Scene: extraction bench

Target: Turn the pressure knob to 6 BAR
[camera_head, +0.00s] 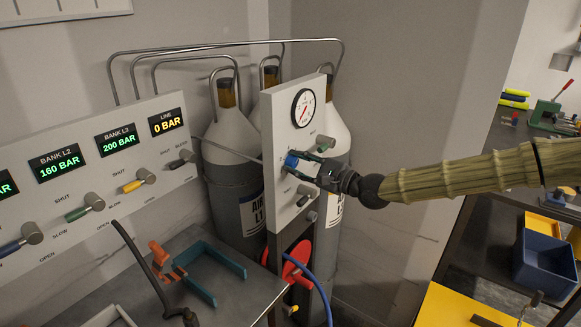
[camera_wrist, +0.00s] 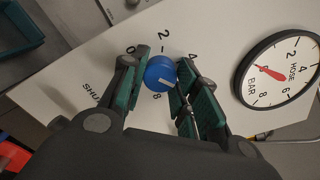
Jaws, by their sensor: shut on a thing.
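The pressure knob is blue, on a white panel (camera_head: 281,200); it shows in the head view (camera_head: 291,160) and between the fingers in the wrist view (camera_wrist: 159,72). My gripper (camera_head: 300,163) reaches it from the right, and its green fingers close on the knob's two sides in the wrist view (camera_wrist: 163,76). Around the knob I read 0, 2, 4 and 8; the place for 6 is hidden by a finger. A small pale mark shows on the knob's lower right edge. The round hose gauge (camera_wrist: 279,70) has a red needle; I cannot read its value surely.
Gas cylinders (camera_head: 232,150) stand behind the panel. A display (camera_head: 166,122) reads LINE 0 BAR. A red wheel (camera_head: 297,262) and blue hose hang below. A metal bench (camera_head: 225,300) is at front.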

